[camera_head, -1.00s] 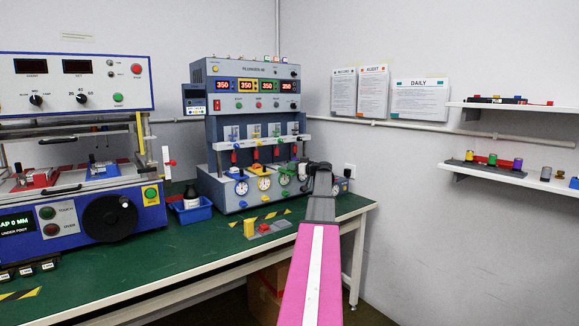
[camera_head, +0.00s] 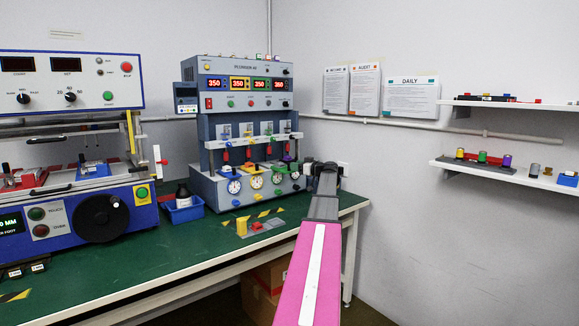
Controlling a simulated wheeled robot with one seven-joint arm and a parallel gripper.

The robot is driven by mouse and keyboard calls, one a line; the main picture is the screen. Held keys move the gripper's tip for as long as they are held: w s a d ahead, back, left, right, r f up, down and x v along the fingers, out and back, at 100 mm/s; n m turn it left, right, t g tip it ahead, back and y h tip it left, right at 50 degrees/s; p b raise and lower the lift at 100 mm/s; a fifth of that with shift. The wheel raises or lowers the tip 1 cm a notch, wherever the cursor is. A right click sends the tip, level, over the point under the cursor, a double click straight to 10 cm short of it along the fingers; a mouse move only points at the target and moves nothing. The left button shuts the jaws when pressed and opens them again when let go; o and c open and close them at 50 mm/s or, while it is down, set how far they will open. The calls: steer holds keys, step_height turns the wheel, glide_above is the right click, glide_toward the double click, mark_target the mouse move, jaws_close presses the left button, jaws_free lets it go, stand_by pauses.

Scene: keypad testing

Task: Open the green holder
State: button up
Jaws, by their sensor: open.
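A grey-blue test machine (camera_head: 238,141) with a row of colour-marked stations stands at the back of the green bench. Its third station from the left has green parts (camera_head: 277,168) above a round dial, which I take to be the green holder. It is small here, and I cannot tell how its lid stands. My gripper (camera_head: 313,168) is at the machine's right front corner, to the right of the green station and apart from it in the picture. It is open; its fingers are small and partly hidden by my arm, and I see nothing held.
A blue bin with a black bottle (camera_head: 183,208) stands left of the machine. A small grey block set with yellow and red parts (camera_head: 256,228) lies in front. A large blue press (camera_head: 75,215) fills the left. Wall shelves (camera_head: 505,175) are at right.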

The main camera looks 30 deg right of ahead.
steer(key=v, duration=0.4)
steer(key=shift+s, duration=0.1)
stand_by(0.5)
